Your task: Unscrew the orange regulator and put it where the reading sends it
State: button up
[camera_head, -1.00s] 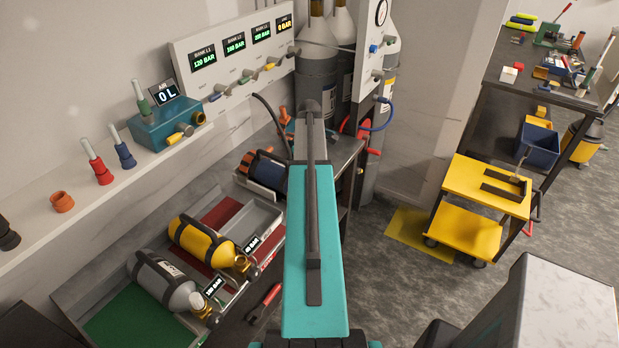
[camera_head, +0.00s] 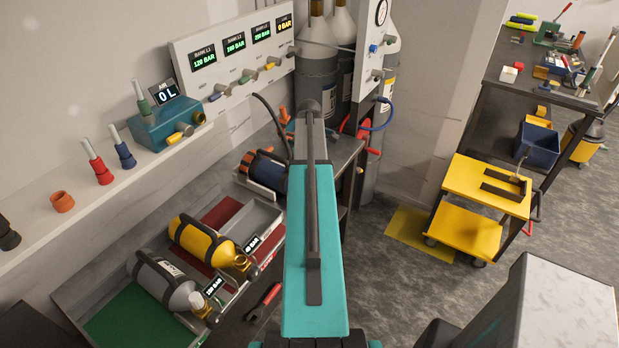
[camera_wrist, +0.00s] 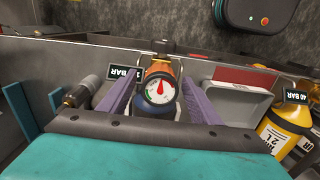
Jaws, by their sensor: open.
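The orange regulator (camera_wrist: 160,68) shows in the wrist view with a round white gauge (camera_wrist: 160,87) facing my camera; its red needle points roughly up, but the numbers are too small to read. It sits at the end of a dark blue bottle (camera_wrist: 158,112). My gripper (camera_wrist: 160,80) has its two purple fingers apart, one on each side of the regulator and gauge, with gaps visible. In the head view, the blue bottle (camera_head: 268,170) lies in a cradle, partly hidden behind my arm. My gripper is hidden there.
A yellow bottle (camera_head: 203,240) and a grey bottle (camera_head: 165,280) lie on the bench, with tags reading 40 BAR (camera_head: 253,244) and apparently 180 BAR (camera_head: 214,286). Green (camera_head: 130,322) and red (camera_head: 222,214) mats lie nearby. The wall panel (camera_head: 230,88) shows bank readings. A yellow cart (camera_head: 480,185) stands right.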

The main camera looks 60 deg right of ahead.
jog(key=m, duration=0.3)
jog(key=shift+m, duration=0.4)
jog(key=m, duration=1)
jog(key=shift+m+p, duration=0.35)
jog(key=shift+m, duration=0.05)
jog(key=m, duration=0.6)
jog(key=shift+m, duration=3.2)
jog(key=c, duration=1.2)
